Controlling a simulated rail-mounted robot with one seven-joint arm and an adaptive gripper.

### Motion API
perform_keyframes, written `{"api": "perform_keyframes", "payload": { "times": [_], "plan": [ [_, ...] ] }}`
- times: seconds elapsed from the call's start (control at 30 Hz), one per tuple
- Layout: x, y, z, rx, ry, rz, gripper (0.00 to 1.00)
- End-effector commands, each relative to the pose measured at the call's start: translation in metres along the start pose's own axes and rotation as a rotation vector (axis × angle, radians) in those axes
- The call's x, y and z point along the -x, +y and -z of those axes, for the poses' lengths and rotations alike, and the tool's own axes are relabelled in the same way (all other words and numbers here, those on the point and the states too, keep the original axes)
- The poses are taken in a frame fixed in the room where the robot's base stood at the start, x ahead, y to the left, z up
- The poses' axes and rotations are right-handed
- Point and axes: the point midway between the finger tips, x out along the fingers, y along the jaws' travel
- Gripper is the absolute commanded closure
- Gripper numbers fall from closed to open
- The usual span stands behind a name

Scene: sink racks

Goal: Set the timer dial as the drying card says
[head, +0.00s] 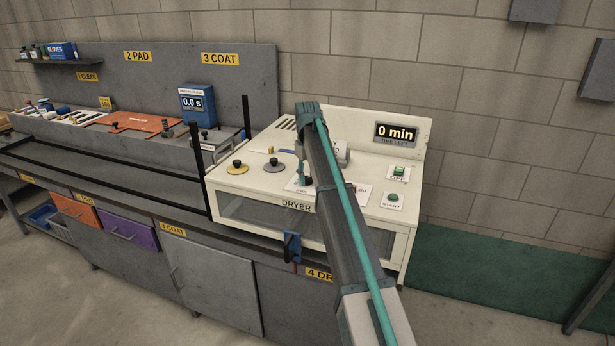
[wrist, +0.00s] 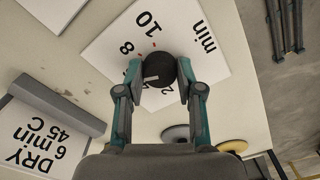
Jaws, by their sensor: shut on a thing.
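A short white mark lies on the knob's left part, and a small red mark is on the plate near the 10. Which number the knob points to is unclear. My gripper (wrist: 160,76) is shut on the knob, a finger on each side, hiding part of the scale. It also shows in the head view (head: 304,182), beside my arm. The drying card (wrist: 38,135) reads "DRY 6 min 45 C".
The dryer's display (head: 396,133) reads 0 min, "TIME LEFT". A green OPEN-type switch (head: 398,171) and a green START button (head: 393,197) are to the right. Yellow (head: 237,167) and grey (head: 273,166) knobs are to the left. My arm hides part of the panel.

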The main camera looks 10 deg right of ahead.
Motion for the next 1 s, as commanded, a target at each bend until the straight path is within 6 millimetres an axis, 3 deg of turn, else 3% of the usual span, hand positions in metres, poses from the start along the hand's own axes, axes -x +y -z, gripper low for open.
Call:
{"api": "perform_keyframes", "payload": {
  "times": [0.2,0.23,0.37,0.77,1.0],
  "plan": [
    [0.001,0.000,0.001,-0.001,0.002,-0.001,0.98],
    [0.001,0.000,0.001,-0.001,0.003,-0.001,0.62],
    [0.001,0.000,0.001,-0.001,0.002,-0.001,0.40],
    [0.004,0.000,0.001,-0.002,0.001,0.000,0.38],
    [0.034,0.001,0.002,-0.002,0.003,-0.001,0.38]
  ]
}}
